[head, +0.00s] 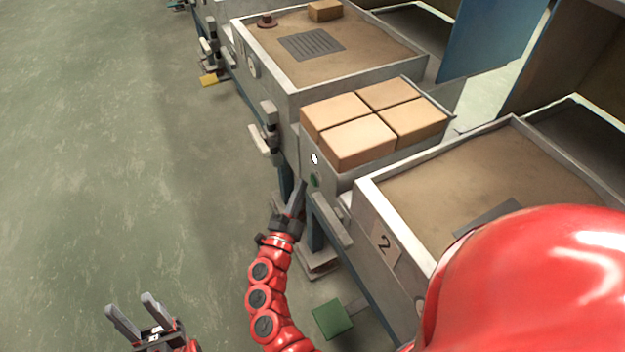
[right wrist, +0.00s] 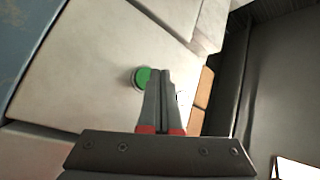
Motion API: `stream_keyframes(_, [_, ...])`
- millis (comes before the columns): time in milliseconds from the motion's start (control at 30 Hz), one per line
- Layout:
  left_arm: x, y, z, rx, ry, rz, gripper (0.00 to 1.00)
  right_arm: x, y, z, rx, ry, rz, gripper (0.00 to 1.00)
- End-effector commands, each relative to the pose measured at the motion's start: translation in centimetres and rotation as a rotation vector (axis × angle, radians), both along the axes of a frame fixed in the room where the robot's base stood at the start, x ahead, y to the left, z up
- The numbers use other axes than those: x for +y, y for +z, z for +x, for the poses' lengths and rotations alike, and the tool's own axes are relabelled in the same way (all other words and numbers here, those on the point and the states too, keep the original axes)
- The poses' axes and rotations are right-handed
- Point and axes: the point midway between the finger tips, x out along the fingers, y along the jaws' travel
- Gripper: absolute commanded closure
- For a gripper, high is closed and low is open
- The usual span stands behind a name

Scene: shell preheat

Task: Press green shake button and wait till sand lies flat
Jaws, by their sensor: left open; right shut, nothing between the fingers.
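The green button (head: 314,180) is on the front face of the light-coloured housing below the tan blocks. In the right wrist view the round green button (right wrist: 140,77) shows just left of my fingertips, partly behind them. My right gripper (head: 300,187) is shut and empty, its tips close to the button; I cannot tell whether they touch it. Its two fingers lie together in the right wrist view (right wrist: 159,72). My left gripper (head: 127,301) is open and empty, low over the floor. Sand (head: 445,188) in the box marked 2 looks mostly level.
Several tan blocks (head: 357,138) sit on the housing. A farther sand box (head: 375,65) holds a grey grate (head: 312,43) and a small block (head: 325,10). A green pedal (head: 332,319) is by the floor. Open floor (head: 110,150) lies to the left.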

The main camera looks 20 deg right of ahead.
Motion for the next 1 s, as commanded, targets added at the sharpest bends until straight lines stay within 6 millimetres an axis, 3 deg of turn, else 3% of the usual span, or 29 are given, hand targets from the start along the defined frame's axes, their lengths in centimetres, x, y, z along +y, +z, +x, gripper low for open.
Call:
stream_keyframes(367, [0.0, 0.1, 0.0, 0.0, 0.0, 0.0, 0.5, 0.4, 0.0, 0.0, -0.001, -0.001, 0.0, 1.0])
stream_keyframes(800, [0.0, 0.3, 0.0, 0.0, 0.0, 0.0, 0.5, 4.6, 0.1, -0.1, -0.002, 0.001, 0.001, 1.0])
stream_keyframes(1000, [0.0, 0.3, 0.0, 0.0, 0.0, 0.0, 0.5, 5.0, 0.0, -0.1, -0.002, 0.0, 0.0, 1.0])
